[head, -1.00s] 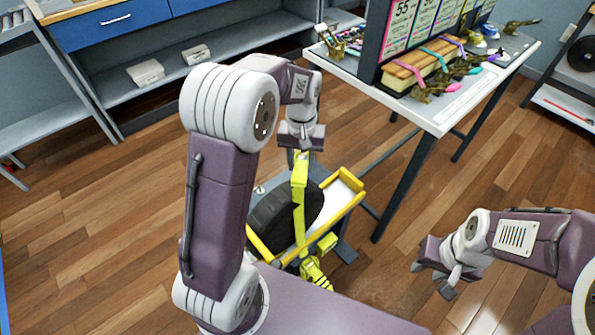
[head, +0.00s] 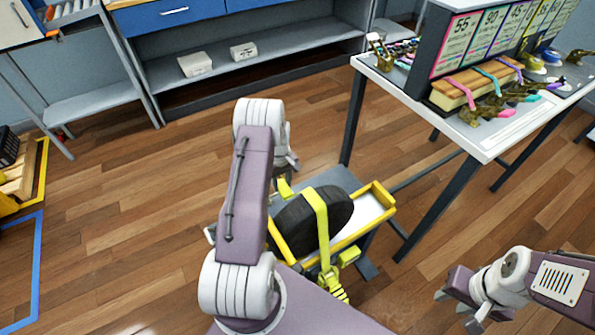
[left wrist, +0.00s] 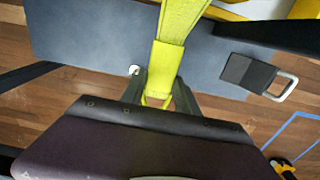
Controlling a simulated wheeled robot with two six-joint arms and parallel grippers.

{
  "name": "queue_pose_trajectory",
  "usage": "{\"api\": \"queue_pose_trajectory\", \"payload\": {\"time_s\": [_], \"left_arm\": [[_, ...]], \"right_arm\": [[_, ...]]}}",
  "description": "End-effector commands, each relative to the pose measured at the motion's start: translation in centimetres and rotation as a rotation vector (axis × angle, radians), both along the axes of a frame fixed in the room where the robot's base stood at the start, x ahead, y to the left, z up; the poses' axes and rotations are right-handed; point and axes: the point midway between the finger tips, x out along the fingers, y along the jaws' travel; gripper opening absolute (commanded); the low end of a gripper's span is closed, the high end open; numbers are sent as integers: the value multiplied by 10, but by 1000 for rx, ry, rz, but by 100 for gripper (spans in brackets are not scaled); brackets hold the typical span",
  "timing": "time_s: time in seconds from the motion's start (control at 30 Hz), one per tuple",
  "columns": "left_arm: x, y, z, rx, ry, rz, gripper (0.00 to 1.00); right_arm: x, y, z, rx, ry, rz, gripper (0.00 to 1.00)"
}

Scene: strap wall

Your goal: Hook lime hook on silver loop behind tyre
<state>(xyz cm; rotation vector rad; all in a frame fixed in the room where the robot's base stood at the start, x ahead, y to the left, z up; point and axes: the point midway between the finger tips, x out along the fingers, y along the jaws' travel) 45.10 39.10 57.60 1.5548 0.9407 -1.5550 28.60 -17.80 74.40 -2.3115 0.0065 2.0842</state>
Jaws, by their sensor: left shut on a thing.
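The black tyre (head: 295,226) sits in a yellow-railed carrier, with a lime strap (head: 322,228) over it. My left gripper (left wrist: 158,100) is shut on the lime hook (left wrist: 154,103) at the strap's end, over the grey plate behind the tyre; the fingers hide much of the hook. In the left wrist view a silver loop (left wrist: 286,88) on a dark tab lies to the right, apart from the hook. In the head view my arm partly hides the left gripper (head: 287,166). My right gripper (head: 458,312) is open and empty at lower right.
The grey plate (left wrist: 90,45) is largely bare around the gripper. A lime ratchet (head: 330,278) hangs on the carrier's near side. A white table (head: 485,142) with straps and signs stands at right; a grey shelf (head: 250,70) stands behind.

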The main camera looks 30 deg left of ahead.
Motion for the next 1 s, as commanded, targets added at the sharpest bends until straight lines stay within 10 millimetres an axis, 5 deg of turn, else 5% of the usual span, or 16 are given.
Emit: {"api": "queue_pose_trajectory", "payload": {"time_s": [0.37,1.0], "left_arm": [[-3,2,-8,1,0,5,0],[-2,2,-60,0,-1,4,0]], "right_arm": [[0,0,-6,0,0,0,36],[0,0,-51,0,0,0,36]]}}
